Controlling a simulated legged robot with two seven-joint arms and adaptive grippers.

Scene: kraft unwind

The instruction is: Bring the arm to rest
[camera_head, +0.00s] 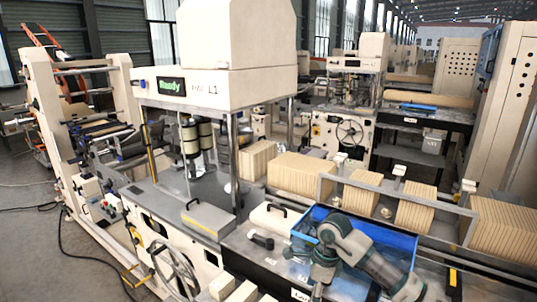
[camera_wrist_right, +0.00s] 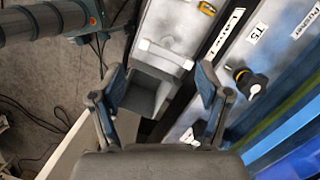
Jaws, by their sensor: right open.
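My right arm comes in from the lower right of the head view, its grey and teal links (camera_head: 368,262) bent in front of a blue-walled tray (camera_head: 400,240). Its gripper is not clearly seen in the head view. In the right wrist view my right gripper (camera_wrist_right: 160,80) is open, with its two fingers apart and nothing between them. Beyond the fingers is a grey open box (camera_wrist_right: 150,95), apart from them as far as I can tell. My left gripper is not in view.
A machine with a green "Ready" screen (camera_head: 171,86) stands left of centre. A black-handled grey lid (camera_head: 208,219) and a small black tool (camera_head: 261,240) lie left of the tray. Corrugated stacks (camera_head: 300,174) line the back. A black knob (camera_wrist_right: 250,82) is right of the fingers.

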